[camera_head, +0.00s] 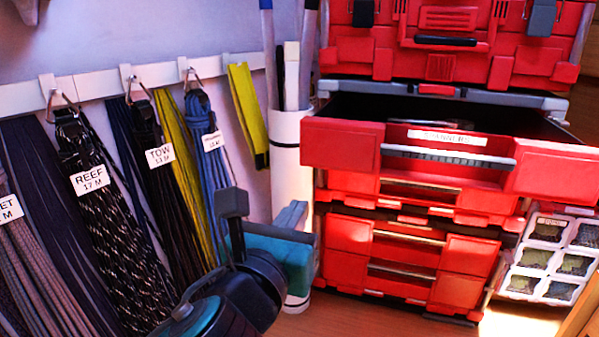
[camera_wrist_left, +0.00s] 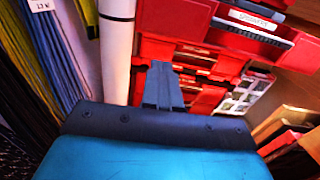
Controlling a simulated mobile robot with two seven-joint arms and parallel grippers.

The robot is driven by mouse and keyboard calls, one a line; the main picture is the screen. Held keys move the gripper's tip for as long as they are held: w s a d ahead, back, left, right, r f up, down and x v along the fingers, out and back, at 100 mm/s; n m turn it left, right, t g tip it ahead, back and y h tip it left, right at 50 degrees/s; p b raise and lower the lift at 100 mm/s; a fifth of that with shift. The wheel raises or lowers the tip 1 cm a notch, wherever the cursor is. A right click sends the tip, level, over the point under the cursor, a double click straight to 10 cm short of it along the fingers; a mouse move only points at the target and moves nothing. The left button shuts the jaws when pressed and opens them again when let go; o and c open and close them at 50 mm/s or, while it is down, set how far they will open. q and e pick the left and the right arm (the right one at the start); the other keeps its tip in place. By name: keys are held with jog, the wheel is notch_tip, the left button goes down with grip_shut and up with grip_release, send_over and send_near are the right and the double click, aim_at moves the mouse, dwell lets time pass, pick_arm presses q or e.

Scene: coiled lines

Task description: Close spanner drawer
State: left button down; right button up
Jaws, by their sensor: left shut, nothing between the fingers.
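The spanner drawer (camera_head: 345,145) is the top drawer of the red tool chest, labelled "SPANNERS", with a grey bar handle (camera_head: 448,157). It stands pulled out, and its dark inside shows behind the front. In the left wrist view the drawer front (camera_wrist_left: 222,22) is at the top right. My left gripper (camera_head: 233,204) is left of the chest and lower than the drawer, apart from it. In the left wrist view its fingers (camera_wrist_left: 162,72) are together and empty, pointing toward the red drawers. My right gripper is not in view.
Labelled coiled lines (camera_head: 95,200) hang from a white rail at the left. A white tube (camera_head: 292,165) holding long poles stands between them and the chest. Lower red drawers (camera_head: 350,235) sit beneath. A white compartment case (camera_head: 548,258) is at the lower right.

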pick_arm(q)
send_near(325, 163)
jog(key=x, duration=0.6)
jog(key=shift+w+d+b, duration=0.15)
jog(key=shift+w+b, duration=0.2)
jog(key=shift+b, duration=0.05)
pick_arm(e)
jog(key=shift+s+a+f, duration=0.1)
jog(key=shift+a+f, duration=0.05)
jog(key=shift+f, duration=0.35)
